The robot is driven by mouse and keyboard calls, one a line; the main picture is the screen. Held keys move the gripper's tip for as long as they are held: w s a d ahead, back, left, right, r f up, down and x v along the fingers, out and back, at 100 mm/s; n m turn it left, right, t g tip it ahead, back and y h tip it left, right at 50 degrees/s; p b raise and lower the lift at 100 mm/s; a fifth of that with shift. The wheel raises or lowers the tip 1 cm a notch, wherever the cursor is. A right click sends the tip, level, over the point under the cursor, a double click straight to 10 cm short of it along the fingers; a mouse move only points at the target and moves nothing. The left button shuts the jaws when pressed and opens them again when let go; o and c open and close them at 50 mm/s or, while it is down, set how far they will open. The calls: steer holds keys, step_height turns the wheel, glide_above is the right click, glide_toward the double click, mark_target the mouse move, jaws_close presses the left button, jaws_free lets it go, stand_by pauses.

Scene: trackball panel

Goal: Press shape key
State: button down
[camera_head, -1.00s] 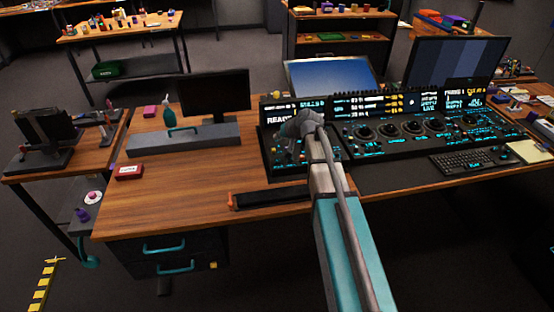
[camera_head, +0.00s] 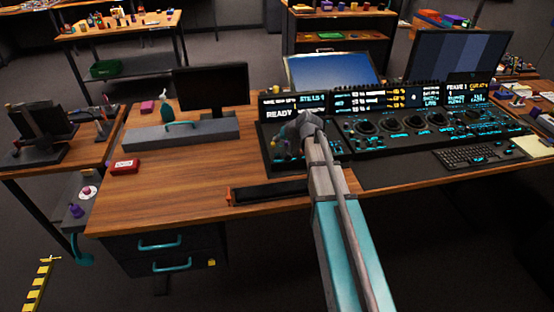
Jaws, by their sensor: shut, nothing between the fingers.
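The trackball panel (camera_head: 405,137) is a dark console with several round trackballs, small lit keys and cyan lettering, on the wooden desk. A strip of displays stands along its back; one at the left reads "READY" (camera_head: 279,114). My arm reaches over the panel's left part. My gripper (camera_head: 277,143) is small and dark, shut and empty, at the left end of the panel. Arm and gripper hide part of the keys there. I cannot tell which key is the shape key, or whether the fingertips touch the panel.

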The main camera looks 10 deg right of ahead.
mark_target(274, 153)
steer(key=shift+f+b, duration=1.85)
steer(key=shift+f, duration=0.35)
steer(key=shift+f+b, duration=0.95)
stand_by(1.0)
steer(key=shift+r, duration=0.15)
steer(key=shift+r+p, duration=0.85)
steer(key=shift+p, duration=0.15)
step_height(274, 153, up, 5)
steer(key=p, duration=0.5)
stand_by(0.4)
steer(key=shift+s, duration=0.1)
stand_by(0.6)
